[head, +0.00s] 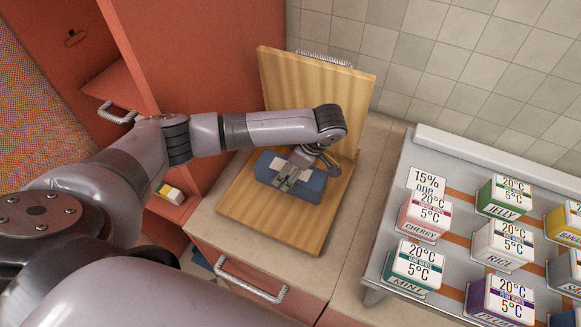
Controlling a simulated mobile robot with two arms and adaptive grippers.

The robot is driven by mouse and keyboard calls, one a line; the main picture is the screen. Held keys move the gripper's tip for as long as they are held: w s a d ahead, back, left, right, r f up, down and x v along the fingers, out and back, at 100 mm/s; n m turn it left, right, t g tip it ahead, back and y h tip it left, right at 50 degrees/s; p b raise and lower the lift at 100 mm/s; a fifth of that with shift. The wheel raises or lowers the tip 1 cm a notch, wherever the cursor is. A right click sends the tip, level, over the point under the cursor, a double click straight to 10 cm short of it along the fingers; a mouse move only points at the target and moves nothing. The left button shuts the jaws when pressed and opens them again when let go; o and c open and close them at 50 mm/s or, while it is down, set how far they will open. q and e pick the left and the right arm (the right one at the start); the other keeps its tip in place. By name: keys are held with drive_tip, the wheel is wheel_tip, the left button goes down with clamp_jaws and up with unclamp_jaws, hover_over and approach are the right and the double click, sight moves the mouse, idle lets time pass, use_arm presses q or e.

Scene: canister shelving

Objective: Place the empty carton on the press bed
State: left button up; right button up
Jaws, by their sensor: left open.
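A blue carton (312,189) lies on the wooden press bed (290,233), toward its back, near the raised wooden lid (280,77). Whether the carton is empty cannot be seen. My left gripper (284,181) is open and points down at the middle of the carton. It covers part of the carton, and I cannot tell whether the fingers touch it. My left wrist hides part of the raised lid. My right gripper is not in view.
On the right, a grey rack (385,232) holds several labelled boxes, including a cherry one (425,215). A red cabinet (215,55) stands at the left; a small yellow-and-white box (171,194) sits on its shelf. A tiled wall closes the back.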

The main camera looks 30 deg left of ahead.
use_arm(q)
drive_tip(key=shift+s+d+r, duration=0.1)
drive_tip(key=shift+d+r, duration=0.15)
drive_tip(key=shift+r, duration=0.2)
drive_tip(key=b+v, duration=0.2)
drive_tip(key=v, duration=0.3)
wheel_tip(320, 180, up, 5)
drive_tip(key=p, duration=0.2)
hover_over(298, 181)
drive_tip(key=d, duration=0.2)
drive_tip(key=shift+d+r, duration=0.15)
drive_tip(key=shift+r, duration=0.4)
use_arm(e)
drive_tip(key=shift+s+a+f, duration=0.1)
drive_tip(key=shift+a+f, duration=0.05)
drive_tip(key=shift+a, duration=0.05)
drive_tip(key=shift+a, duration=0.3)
